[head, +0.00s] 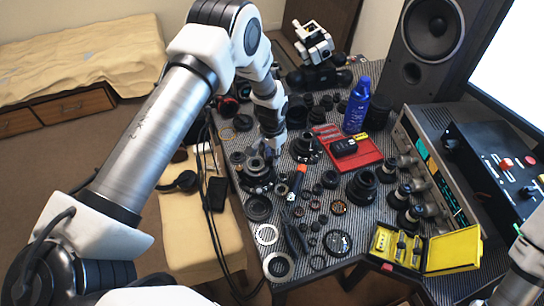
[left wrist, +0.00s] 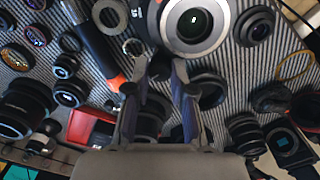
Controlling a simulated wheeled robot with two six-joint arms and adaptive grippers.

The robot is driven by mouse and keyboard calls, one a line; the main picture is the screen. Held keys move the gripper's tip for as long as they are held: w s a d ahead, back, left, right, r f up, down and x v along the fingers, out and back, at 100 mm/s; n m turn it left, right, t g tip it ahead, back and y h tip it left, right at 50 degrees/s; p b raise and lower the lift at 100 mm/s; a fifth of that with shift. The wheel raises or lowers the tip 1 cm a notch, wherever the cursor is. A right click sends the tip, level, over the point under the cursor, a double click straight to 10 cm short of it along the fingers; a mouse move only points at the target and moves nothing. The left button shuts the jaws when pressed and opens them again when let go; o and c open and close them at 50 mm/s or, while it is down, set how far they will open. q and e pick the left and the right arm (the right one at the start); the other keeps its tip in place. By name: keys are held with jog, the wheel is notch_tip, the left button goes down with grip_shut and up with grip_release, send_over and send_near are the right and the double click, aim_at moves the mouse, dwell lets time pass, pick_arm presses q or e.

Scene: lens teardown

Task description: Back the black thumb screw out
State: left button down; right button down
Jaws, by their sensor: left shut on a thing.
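My left gripper (head: 268,153) reaches down from above to the lens assembly (head: 256,183) at the left side of the table. In the left wrist view its two fingers (left wrist: 160,70) close in at the edge of this lens assembly, a large ring with a dark glass centre (left wrist: 194,22). The black thumb screw (left wrist: 158,70) shows as a small dark piece between the fingertips, beside the ring. The fingers are shut on it and hide most of it. I cannot tell how far it sits in its thread. My right gripper is not in view.
An orange-tipped tool (head: 298,179) lies close beside the assembly. Several loose rings and lenses crowd the striped table. A red tray (head: 368,158), a blue bottle (head: 357,105) and a yellow open case (head: 452,250) stand farther right.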

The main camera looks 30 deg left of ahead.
pick_arm(q)
jog(key=shift+n, duration=1)
jog(key=c, duration=1)
grip_release()
notch_tip(320, 180, up, 12)
